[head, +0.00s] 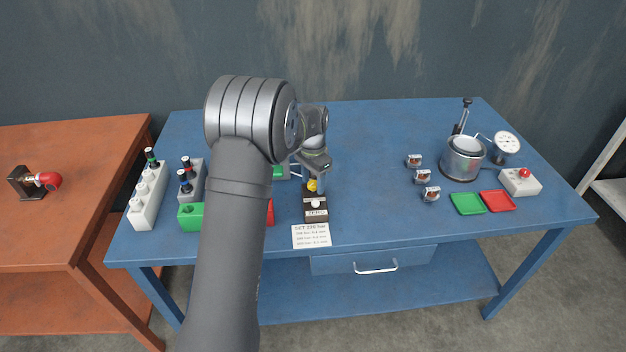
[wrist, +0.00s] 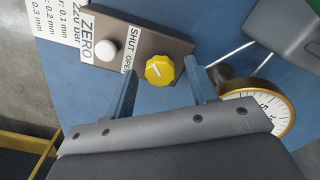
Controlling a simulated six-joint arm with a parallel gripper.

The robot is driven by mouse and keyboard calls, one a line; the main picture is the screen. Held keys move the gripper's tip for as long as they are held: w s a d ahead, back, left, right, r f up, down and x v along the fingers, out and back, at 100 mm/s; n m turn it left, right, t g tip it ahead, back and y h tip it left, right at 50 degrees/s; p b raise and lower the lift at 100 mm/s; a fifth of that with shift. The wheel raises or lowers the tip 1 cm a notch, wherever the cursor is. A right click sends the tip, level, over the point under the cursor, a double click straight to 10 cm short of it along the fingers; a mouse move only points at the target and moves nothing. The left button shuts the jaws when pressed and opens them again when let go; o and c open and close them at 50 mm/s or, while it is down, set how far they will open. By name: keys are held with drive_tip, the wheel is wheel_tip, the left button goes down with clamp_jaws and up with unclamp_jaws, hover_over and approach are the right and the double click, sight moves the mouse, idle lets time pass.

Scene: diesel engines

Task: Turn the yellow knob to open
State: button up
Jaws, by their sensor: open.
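In the head view the knob (head: 312,185) is a small yellow spot, partly hidden below my wrist. My gripper (wrist: 160,68) is open, with one finger on each side of the knob in the wrist view. I cannot tell whether either finger touches it. A white button (wrist: 106,50) marked "ZERO" is on the same block.
A round gauge (wrist: 262,108) stands close by my right-hand finger. A printed card (head: 311,236) lies before the block. Left are bottle racks (head: 150,196) and a green box (head: 190,216). Right are a metal pot (head: 462,160) and green and red trays (head: 467,204).

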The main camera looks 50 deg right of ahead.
drive_tip(key=c, duration=1)
drive_tip(key=shift+o, duration=0.2)
drive_tip(key=shift+n, duration=0.3)
drive_tip(key=n, duration=0.3)
drive_tip(key=shift+n, duration=0.4)
drive_tip(key=n, duration=0.4)
drive_tip(key=shift+n, duration=0.3)
drive_tip(key=n, duration=0.4)
drive_tip(key=shift+r, duration=0.1)
drive_tip(key=shift+d+n, duration=0.1)
drive_tip(key=shift+n, duration=2.3)
